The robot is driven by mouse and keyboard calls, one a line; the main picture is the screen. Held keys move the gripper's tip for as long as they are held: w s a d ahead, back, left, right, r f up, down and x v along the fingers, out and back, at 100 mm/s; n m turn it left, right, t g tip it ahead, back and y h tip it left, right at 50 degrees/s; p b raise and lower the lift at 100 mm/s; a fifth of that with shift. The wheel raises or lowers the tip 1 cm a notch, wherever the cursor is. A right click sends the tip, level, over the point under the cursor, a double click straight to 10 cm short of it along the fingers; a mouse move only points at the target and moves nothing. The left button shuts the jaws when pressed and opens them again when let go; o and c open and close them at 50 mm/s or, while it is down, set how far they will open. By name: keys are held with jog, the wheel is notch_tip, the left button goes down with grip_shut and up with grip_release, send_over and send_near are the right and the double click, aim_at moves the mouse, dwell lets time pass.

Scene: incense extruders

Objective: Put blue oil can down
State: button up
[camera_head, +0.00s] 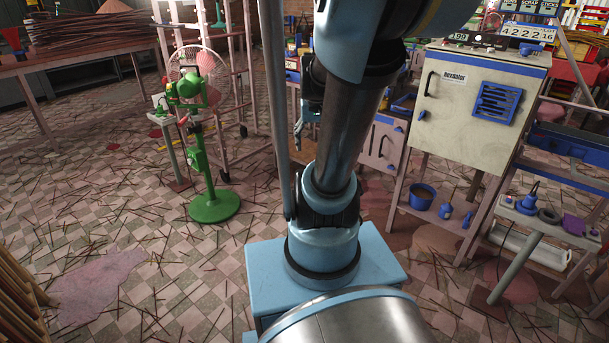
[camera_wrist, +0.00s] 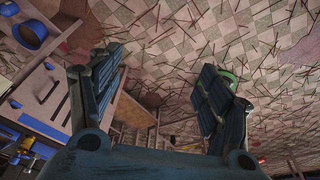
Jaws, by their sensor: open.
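My gripper (camera_wrist: 162,62) is open in the wrist view, with tiled floor showing between its fingers and nothing held. In the head view my gripper (camera_head: 303,122) is partly hidden behind my arm. A small blue object with a thin upright spout (camera_head: 530,199), possibly the blue oil can, stands on a small grey stand (camera_head: 520,216) at the right, well apart from my gripper. Small blue containers (camera_head: 445,211) also stand on the low shelf under the cabinet; I cannot tell whether one is the oil can.
A beige cabinet (camera_head: 472,110) stands at the right, with a blue bucket (camera_head: 422,196) on its low shelf; a blue bucket also shows in the wrist view (camera_wrist: 30,35). A green fan (camera_head: 205,140) stands left of my arm. Open floor (camera_head: 150,215) strewn with sticks lies at the left.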

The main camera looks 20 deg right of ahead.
jog(key=s+a+f+n, duration=0.1)
jog(key=s+a+f, duration=0.1)
jog(key=s, duration=0.3)
jog(key=s+a+f+n, duration=0.1)
jog(key=s+a+f, duration=0.1)
jog(key=s+a, duration=0.2)
jog(key=shift+s+f+y, duration=0.3)
jog(key=shift+s, duration=0.8)
jog(key=shift+w+f+g, duration=0.2)
jog(key=shift+w+g, duration=0.1)
jog(key=shift+w, duration=0.15)
jog(key=shift+d, duration=0.1)
